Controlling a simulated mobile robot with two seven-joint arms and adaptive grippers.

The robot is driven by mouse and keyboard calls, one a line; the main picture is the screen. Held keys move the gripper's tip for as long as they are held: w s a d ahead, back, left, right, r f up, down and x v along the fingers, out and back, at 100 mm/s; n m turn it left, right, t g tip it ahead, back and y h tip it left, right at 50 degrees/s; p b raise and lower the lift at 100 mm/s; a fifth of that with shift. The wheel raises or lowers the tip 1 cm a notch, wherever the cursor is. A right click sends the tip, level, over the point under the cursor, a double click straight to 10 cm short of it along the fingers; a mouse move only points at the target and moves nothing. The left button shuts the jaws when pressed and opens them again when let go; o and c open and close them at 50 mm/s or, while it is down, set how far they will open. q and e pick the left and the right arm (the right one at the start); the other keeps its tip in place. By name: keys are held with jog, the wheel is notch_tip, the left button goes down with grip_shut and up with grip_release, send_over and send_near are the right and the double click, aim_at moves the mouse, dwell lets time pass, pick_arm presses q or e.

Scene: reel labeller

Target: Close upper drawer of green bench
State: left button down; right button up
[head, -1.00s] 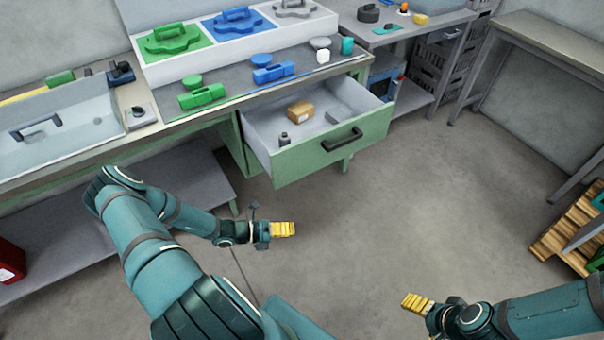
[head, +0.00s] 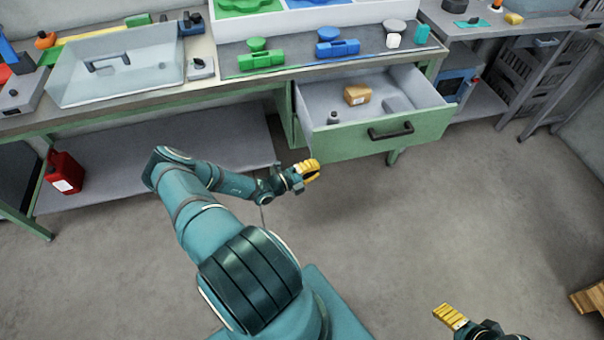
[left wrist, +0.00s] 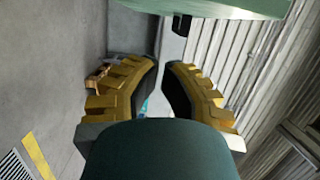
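The green bench's upper drawer (head: 345,141) is pulled out in the head view, its pale green front facing me with a dark bar handle (head: 390,131). A tan box (head: 357,94) and a small dark-topped item (head: 333,117) are inside it. My left gripper (head: 316,170) is just below the front's lower left corner in the picture, empty, with a narrow gap between its yellow fingers. In the left wrist view the fingers (left wrist: 161,65) point toward a green panel (left wrist: 215,7) and a dark handle-like part (left wrist: 181,25). My right gripper (head: 441,312) is low right, its opening unclear.
The green bench's top (head: 205,91) carries a clear bin (head: 120,67) and green and blue parts. A lower shelf (head: 215,150) with a red canister (head: 65,172) is left of the drawer. The floor before the drawer is clear.

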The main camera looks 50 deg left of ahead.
aim_at(315, 157)
pick_arm(q)
jog(key=shift+w+a+b, duration=0.45)
jog(key=shift+w+a, duration=1.1)
jog(key=shift+a, duration=0.15)
jog(key=shift+a, duration=0.1)
